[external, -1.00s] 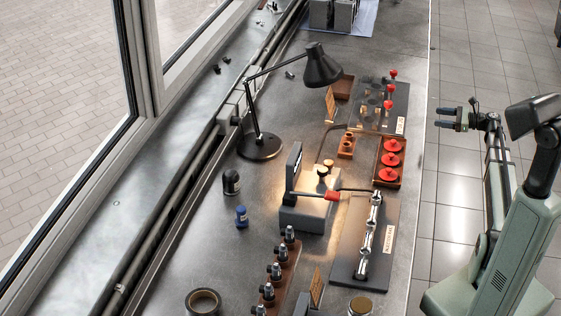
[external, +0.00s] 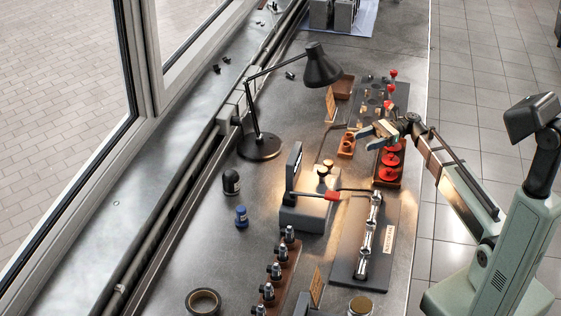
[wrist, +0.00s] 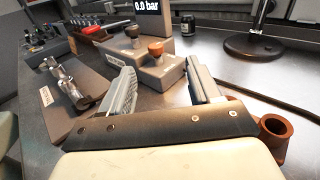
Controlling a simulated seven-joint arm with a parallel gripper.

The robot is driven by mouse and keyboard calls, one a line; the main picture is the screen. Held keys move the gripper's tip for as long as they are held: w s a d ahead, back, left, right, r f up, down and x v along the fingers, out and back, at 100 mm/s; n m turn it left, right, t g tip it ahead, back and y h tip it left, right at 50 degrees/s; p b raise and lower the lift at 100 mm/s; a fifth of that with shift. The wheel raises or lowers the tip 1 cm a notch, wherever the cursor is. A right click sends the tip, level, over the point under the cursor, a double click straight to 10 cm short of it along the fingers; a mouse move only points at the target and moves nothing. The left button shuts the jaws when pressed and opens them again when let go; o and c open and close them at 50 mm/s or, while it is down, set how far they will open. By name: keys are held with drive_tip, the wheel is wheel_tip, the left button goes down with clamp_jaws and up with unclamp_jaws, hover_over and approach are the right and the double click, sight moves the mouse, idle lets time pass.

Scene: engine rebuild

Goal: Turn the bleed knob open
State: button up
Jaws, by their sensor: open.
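A grey pump block (external: 303,215) stands mid-bench with an upright display panel (external: 293,166). In the wrist view the display (wrist: 147,8) reads 0.0 bar. Two small knobs stand on the block, a dark-topped one (wrist: 132,30) and a wooden-brown one (wrist: 155,48). I cannot tell which is the bleed knob. They also show small in the external view as a dark one (external: 322,171) and a tan one (external: 328,163). My gripper (external: 368,135) is open and empty over the bench, beyond the block. In the wrist view its fingers (wrist: 160,80) point toward the knobs, apart from them.
A red-handled lever (external: 333,195) extends from the block toward a dark plate with a shiny shaft (external: 364,240). A tray of red discs (external: 392,165) lies below my arm. A brown holder (external: 346,145) is near my fingers. A lamp (external: 260,146) stands at left.

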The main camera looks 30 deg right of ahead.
sight(323, 169)
drive_tip(key=s+a+g, duration=0.1)
drive_tip(key=s+a, duration=0.1)
drive_tip(key=a, duration=0.5)
drive_tip(key=s+a+n+g, duration=0.1)
drive_tip(key=s+a, duration=0.1)
drive_tip(key=a, duration=0.6)
drive_tip(key=s+a+n+g, duration=0.1)
drive_tip(key=s+a+g, duration=0.1)
drive_tip(key=a, duration=0.5)
drive_tip(key=shift+a+r, duration=0.15)
drive_tip(key=shift+r, duration=0.1)
drive_tip(key=shift+c, duration=0.2)
